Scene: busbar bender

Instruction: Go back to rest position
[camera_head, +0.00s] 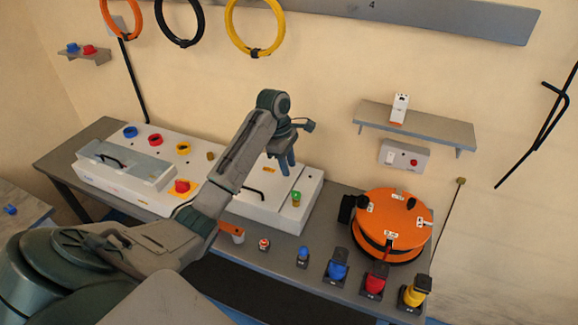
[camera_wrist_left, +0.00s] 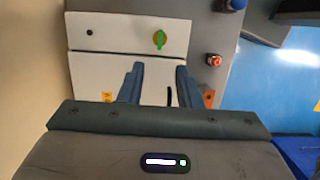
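My left gripper (camera_head: 286,170) is above the right-hand white box (camera_head: 262,203) on the bench, with its blue fingers pointing down. In the left wrist view the two fingers (camera_wrist_left: 159,80) stand apart with nothing held between them. The white box (camera_wrist_left: 110,30) with its green knob (camera_wrist_left: 160,39) lies beyond the fingertips, and a dark handle shows partly between them. My left arm stretches across the bench in the head view. My right gripper is not in either view.
The bench holds a white panel (camera_head: 115,185) at left, an orange cable reel (camera_head: 395,215) at right, and blue (camera_head: 337,266), red (camera_head: 374,282) and yellow (camera_head: 414,294) connectors along its front. A wall shelf (camera_head: 420,124) and hanging cable rings (camera_head: 258,45) are behind.

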